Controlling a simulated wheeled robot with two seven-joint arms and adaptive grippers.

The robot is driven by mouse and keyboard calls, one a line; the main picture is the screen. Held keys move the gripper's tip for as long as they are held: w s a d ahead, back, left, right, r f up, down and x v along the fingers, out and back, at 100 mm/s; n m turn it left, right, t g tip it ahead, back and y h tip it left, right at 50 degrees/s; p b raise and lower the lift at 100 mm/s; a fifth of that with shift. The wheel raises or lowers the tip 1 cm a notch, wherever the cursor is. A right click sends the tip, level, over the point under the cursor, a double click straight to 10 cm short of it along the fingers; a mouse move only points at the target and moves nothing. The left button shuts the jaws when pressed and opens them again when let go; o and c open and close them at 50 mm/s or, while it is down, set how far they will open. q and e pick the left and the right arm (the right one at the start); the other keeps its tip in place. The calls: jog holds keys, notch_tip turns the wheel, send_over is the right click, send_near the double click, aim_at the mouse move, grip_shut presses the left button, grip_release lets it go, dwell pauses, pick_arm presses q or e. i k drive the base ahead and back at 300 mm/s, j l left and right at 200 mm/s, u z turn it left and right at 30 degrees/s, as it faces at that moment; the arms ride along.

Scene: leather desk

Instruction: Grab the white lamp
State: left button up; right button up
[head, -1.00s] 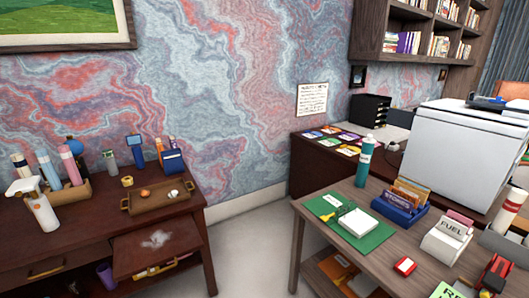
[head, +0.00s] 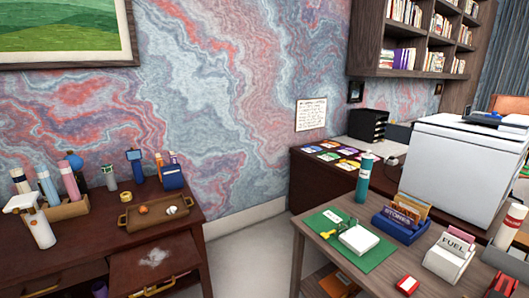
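A white upright object with a flat, wide head (head: 38,222) stands at the left end of the dark wooden desk (head: 70,240). It looks like the white lamp, but it is small in view and I cannot be sure. It stands in front of a wooden holder (head: 68,208) with several bottles. Neither of my grippers shows in the head view, so their state is hidden.
A wooden tray (head: 140,220) with small items and a blue container (head: 172,177) share the desk. A pulled-out drawer (head: 185,262) juts from its front.

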aim_at(42, 233)
jog(key=u, duration=1.7)
